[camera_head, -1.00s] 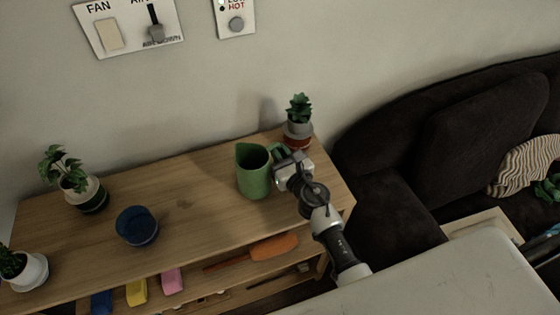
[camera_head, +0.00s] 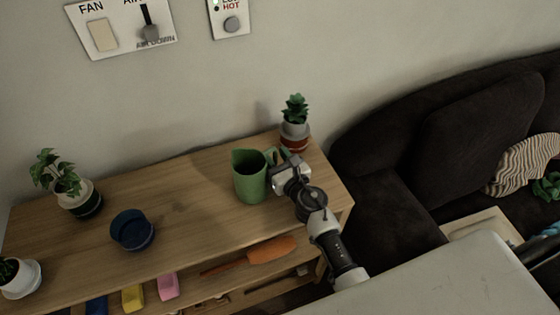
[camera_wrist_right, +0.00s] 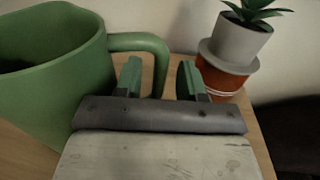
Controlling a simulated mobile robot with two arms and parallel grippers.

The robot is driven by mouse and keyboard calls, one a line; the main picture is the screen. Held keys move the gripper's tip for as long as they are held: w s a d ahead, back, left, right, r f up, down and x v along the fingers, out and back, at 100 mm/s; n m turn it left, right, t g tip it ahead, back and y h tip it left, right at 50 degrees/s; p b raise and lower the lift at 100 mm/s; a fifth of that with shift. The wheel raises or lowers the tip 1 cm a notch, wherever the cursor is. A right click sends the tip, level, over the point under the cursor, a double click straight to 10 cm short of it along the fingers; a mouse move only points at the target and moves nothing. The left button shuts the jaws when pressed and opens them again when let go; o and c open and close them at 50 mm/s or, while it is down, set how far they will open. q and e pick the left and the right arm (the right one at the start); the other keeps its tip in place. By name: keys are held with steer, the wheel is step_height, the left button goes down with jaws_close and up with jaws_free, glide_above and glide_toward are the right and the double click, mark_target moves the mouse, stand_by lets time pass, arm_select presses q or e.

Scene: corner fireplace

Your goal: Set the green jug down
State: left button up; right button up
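The green jug (camera_head: 250,180) stands upright on the wooden shelf unit's top (camera_head: 190,215), towards its right end. Its base appears to rest on the wood. In the right wrist view the jug (camera_wrist_right: 45,85) fills the left side, with its handle (camera_wrist_right: 150,42) reaching right. My right gripper (camera_head: 279,158) is at the handle. Its two green-padded fingers (camera_wrist_right: 160,80) stand either side of the handle, with a visible gap on both sides, so it is open around the handle. The gripper body hides the handle's lower end. My left gripper is not in view.
A potted succulent (camera_head: 295,133) stands just behind and right of the jug. A blue bowl (camera_head: 132,232) and a leafy potted plant (camera_head: 80,197) are further left. The wood between bowl and jug is clear. A dark sofa (camera_head: 440,140) is at the right.

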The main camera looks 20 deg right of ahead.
steer(key=shift+s+r, duration=0.1)
steer(key=s, duration=0.3)
steer(key=s+d+b, duration=0.1)
steer(key=s, duration=0.6)
steer(key=shift+s+d, duration=0.25)
steer(key=shift+d, duration=0.15)
steer(key=shift+s+d+b, duration=0.15)
steer(key=shift+s+b, duration=0.2)
steer(key=shift+s, duration=0.25)
